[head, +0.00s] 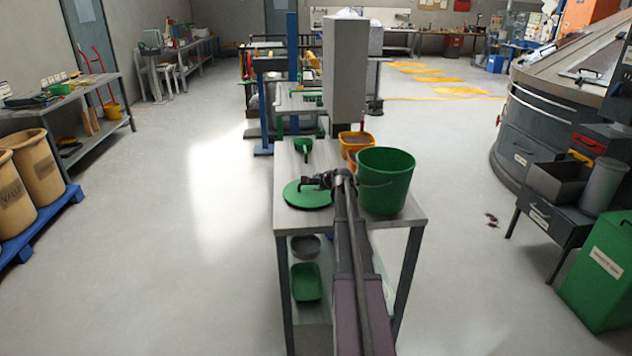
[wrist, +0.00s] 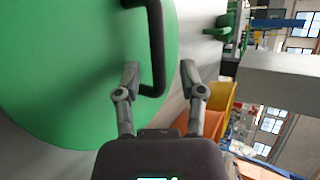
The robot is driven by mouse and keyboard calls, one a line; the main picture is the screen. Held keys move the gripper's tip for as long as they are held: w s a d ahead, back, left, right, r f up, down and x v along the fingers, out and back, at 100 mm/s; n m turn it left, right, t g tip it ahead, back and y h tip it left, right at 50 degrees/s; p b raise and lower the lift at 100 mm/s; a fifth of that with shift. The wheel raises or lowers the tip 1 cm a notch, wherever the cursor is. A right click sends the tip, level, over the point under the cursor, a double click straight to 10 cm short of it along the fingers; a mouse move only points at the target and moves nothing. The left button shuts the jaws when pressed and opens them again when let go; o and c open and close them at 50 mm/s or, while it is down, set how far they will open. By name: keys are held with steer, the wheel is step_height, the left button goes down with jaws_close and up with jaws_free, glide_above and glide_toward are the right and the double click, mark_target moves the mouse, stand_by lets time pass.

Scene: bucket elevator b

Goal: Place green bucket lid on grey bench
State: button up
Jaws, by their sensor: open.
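The green bucket lid (head: 301,200) lies flat on the left side of the grey bench (head: 312,220), and it fills the left of the wrist view (wrist: 60,70). Its black handle (wrist: 157,50) stands up from it. My gripper (head: 306,181) is over the lid, reaching in from the right. In the wrist view my gripper (wrist: 159,68) is open, with part of the handle in the gap between its fingertips. I cannot tell whether a finger touches the handle. The green bucket (head: 387,180) stands upright and open on the bench's right side.
A green tray (head: 306,283) and a dark bowl (head: 305,246) are on the lower shelf.

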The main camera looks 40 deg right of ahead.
steer(key=p+v, duration=0.4)
steer(key=v, duration=0.5)
steer(key=shift+s+a+r, duration=0.1)
steer(key=shift+s+r, duration=0.1)
steer(key=shift+s, duration=0.05)
stand_by(0.3)
